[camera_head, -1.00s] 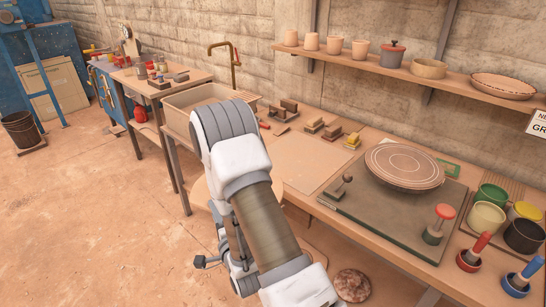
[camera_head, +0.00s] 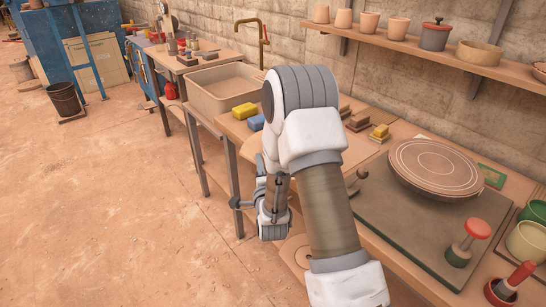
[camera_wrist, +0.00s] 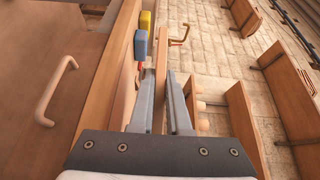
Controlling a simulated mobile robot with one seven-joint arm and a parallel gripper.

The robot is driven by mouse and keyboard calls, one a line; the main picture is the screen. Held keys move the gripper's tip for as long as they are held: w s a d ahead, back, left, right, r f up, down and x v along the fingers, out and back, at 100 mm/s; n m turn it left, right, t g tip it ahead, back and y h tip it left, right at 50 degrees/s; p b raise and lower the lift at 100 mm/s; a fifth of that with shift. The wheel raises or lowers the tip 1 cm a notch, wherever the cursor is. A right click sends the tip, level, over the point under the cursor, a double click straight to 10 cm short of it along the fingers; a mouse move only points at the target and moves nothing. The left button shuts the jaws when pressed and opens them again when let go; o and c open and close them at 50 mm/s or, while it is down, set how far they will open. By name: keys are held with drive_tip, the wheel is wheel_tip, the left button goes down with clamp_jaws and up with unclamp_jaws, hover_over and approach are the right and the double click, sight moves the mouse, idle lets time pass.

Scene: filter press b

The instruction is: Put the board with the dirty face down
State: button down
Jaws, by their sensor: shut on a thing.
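In the wrist view my gripper (camera_wrist: 162,95) is shut on a thin wooden board (camera_wrist: 162,55). The board stands edge-on between the two grey fingers and reaches forward past their tips. Its faces are turned to the sides, so I cannot tell which one is dirty. In the head view my arm covers the gripper and most of what lies behind it. A tan rounded edge shows left of the arm; I cannot tell whether it belongs to the board.
A yellow sponge (camera_head: 244,110) and a blue sponge (camera_head: 256,123) lie on the bench near the sink (camera_head: 222,92). A round plate (camera_head: 434,168) rests over a dark slab (camera_head: 400,217). A shelf with pots runs above. Open floor (camera_head: 110,200) lies at left.

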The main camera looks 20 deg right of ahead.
drive_tip(key=w+d+h+b, duration=0.1)
drive_tip(key=w+b, duration=0.1)
drive_tip(key=w+d+m+b, duration=0.1)
drive_tip(key=w+d+b, duration=0.1)
drive_tip(key=w+d+h+b, duration=0.1)
drive_tip(key=w+d+b, duration=0.1)
drive_tip(key=b, duration=0.1)
drive_tip(key=shift+w+d+r+m+g+h, duration=0.1)
drive_tip(key=shift+w+d+m+g+h, duration=0.05)
drive_tip(key=shift+w+m+g+h, duration=0.2)
drive_tip(key=shift+w+d+r, duration=0.25)
drive_tip(key=shift+d, duration=0.05)
wheel_tip(320, 180, down, 6)
drive_tip(key=b, duration=0.2)
drive_tip(key=shift+f, duration=0.25)
drive_tip(key=shift+m, duration=0.25)
